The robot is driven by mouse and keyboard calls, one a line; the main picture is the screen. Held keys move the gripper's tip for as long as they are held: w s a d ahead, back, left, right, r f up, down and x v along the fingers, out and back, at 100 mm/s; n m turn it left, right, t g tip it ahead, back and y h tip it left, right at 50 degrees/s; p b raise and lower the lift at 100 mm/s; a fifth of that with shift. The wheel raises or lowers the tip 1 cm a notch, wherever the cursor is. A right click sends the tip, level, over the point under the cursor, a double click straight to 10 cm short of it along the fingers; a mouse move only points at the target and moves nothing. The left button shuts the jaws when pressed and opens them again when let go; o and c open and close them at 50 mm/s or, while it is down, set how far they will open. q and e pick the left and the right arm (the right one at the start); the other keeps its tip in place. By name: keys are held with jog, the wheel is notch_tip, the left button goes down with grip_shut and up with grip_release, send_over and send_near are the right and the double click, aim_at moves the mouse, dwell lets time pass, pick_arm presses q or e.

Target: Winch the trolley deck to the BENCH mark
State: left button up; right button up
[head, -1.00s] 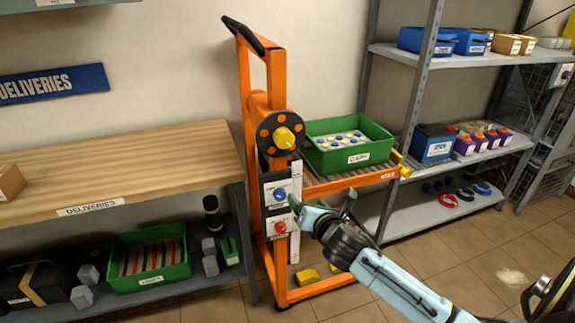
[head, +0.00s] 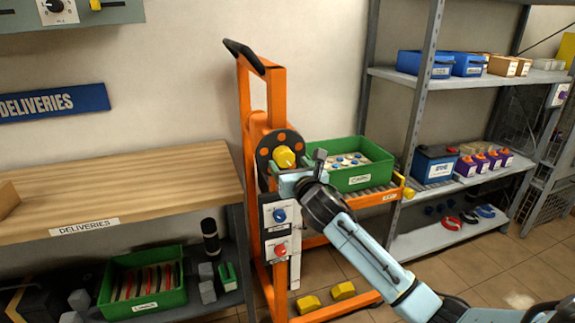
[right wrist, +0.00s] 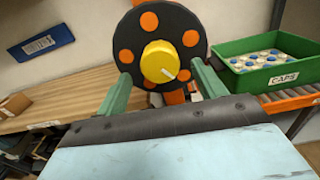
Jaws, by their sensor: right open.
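The orange trolley (head: 276,95) stands right of the workbench. Its black winch wheel with orange dots (head: 267,143) has a yellow knob (head: 285,157) at its hub, which also shows in the right wrist view (right wrist: 159,62). The roller deck (head: 372,199) carries a green bin (head: 366,178) labelled CAPS. A white strip (head: 295,270) runs up the mast; no BENCH mark is readable. My right gripper (head: 286,174) is open in front of the wheel. In the wrist view its green fingers lie left and right of the yellow knob; contact cannot be told. My left gripper is out of view.
Blue (head: 279,215) and red (head: 280,250) knobs sit on panels below the wheel. The wooden workbench (head: 120,190) is at left, with a green bin (head: 145,300) underneath. Grey shelving (head: 470,190) stands close on the right. Yellow blocks (head: 308,304) lie low inside the trolley.

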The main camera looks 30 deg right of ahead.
aim_at(283, 157)
jog(key=shift+x, duration=1.2)
jog(key=shift+c, duration=0.3)
jog(key=c, duration=0.9)
